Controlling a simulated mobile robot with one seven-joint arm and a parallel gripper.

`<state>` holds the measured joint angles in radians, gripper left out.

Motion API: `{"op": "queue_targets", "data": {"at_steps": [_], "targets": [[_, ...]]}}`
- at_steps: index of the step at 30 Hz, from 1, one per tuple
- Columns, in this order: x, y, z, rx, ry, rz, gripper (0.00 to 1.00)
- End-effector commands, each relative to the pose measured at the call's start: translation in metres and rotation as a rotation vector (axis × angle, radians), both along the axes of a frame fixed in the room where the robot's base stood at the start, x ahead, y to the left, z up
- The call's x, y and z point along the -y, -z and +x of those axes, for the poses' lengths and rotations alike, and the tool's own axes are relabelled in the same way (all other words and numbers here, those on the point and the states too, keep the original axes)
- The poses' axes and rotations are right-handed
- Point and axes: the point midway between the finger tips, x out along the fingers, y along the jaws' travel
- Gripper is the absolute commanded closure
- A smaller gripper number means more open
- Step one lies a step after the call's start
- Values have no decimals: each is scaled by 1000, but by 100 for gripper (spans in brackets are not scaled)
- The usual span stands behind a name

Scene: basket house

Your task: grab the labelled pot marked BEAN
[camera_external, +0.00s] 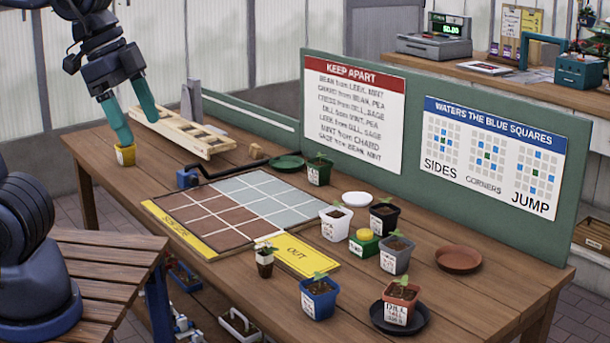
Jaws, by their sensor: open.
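My gripper (138,131) has two teal fingers, spread apart and empty, at the left end of the table. A small yellow pot (126,156) stands by the tip of its nearer finger; I cannot tell whether they touch. Several small labelled pots with seedlings stand to the right: green (319,172), white (335,224), black (384,217), grey (396,255), blue (318,299) and terracotta (401,302). The terracotta one's label seems to read DILL. The other labels are too small to read, so I cannot tell which pot is marked BEAN.
A gridded board (200,218) with a yellow OUT panel (305,254) lies mid-table. A wooden rack (180,133) lies behind my gripper. A small dark pot (265,262) stands at the board's front edge. A green sign panel (400,206) runs along the table's back.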

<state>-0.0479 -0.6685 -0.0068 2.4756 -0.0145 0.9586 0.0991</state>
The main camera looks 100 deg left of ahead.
Motion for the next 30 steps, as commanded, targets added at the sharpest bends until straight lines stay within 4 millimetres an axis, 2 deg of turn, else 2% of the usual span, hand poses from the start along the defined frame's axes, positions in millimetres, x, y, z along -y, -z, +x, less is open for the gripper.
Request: {"op": "queue_targets", "data": {"at_steps": [1, 8, 16, 23, 30], "targets": [[-4, -3, 13, -13, 12, 8, 19], [-25, -15, 70, -57, 95, 41, 19], [-61, -17, 139, -102, 198, 61, 19], [-101, -7, 195, -133, 285, 65, 19], [-153, 15, 249, -155, 377, 57, 19]]}}
